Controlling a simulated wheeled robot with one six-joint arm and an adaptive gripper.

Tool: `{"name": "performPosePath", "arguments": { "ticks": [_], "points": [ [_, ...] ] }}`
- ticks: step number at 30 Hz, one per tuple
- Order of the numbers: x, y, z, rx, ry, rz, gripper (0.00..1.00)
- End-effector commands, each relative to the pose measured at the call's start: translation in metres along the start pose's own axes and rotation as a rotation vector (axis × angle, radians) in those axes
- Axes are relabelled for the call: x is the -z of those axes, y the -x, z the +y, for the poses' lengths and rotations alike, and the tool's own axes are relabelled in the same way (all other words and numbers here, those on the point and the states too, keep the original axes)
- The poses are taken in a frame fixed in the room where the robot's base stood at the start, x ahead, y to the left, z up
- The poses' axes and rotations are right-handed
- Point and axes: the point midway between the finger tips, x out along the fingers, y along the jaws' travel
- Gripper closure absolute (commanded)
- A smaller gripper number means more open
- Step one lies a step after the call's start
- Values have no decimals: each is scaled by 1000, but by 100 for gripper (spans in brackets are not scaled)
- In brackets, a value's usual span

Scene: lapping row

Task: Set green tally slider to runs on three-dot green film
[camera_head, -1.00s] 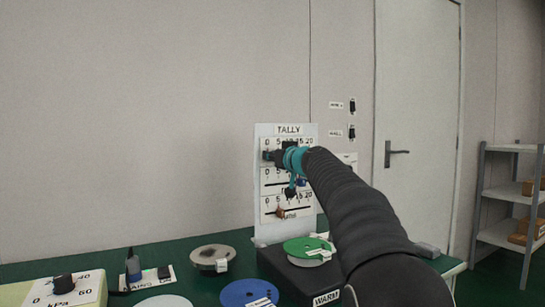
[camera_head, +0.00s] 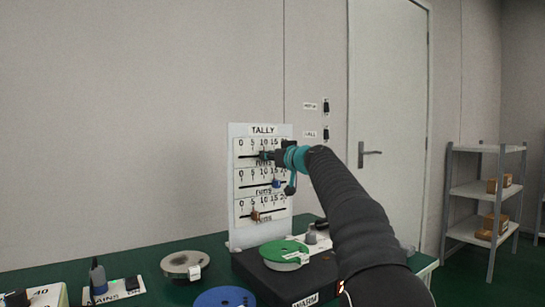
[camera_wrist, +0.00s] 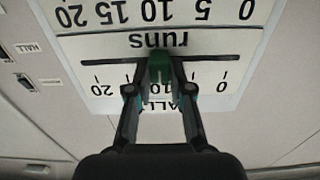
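The white tally board (camera_head: 236,190) stands upright at the back of the bench, with three slider rows scaled 0 to 20. The green slider (camera_wrist: 160,70) is on the top row, close to the 10 mark in the wrist view. My gripper (camera_wrist: 160,84) has its two fingers closed in around it, one on each side; the exact contact is hard to see. In the head view my gripper (camera_head: 268,155) reaches the top row from the right. A green film disc (camera_head: 281,251) lies on a black box; I cannot make out its dots.
A blue slider (camera_head: 276,183) and an orange-brown slider (camera_head: 255,216) sit on the lower rows, close below my gripper. A grey disc (camera_head: 182,264) and a blue disc (camera_head: 224,299) lie on the green bench. A shelf (camera_head: 478,190) stands at the right.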

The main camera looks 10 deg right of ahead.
Motion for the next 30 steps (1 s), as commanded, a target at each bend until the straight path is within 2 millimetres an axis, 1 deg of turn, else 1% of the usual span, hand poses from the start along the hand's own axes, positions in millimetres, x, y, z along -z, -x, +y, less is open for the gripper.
{"name": "performPosePath", "arguments": {
  "ticks": [1, 2, 3, 12, 17, 22, 30],
  "points": [
    [0, 0, 0, 1, 0, 0, 65],
    [0, 0, 0, 0, 0, 0, 58],
    [0, 0, 0, 0, 0, 0, 54],
    [0, 2, 2, -3, 0, 0, 54],
    [1, 10, 2, -3, -1, 0, 54],
    [1, 33, 2, -4, -2, 0, 54],
    [1, 80, 2, -4, 0, 0, 54]
  ]
}}
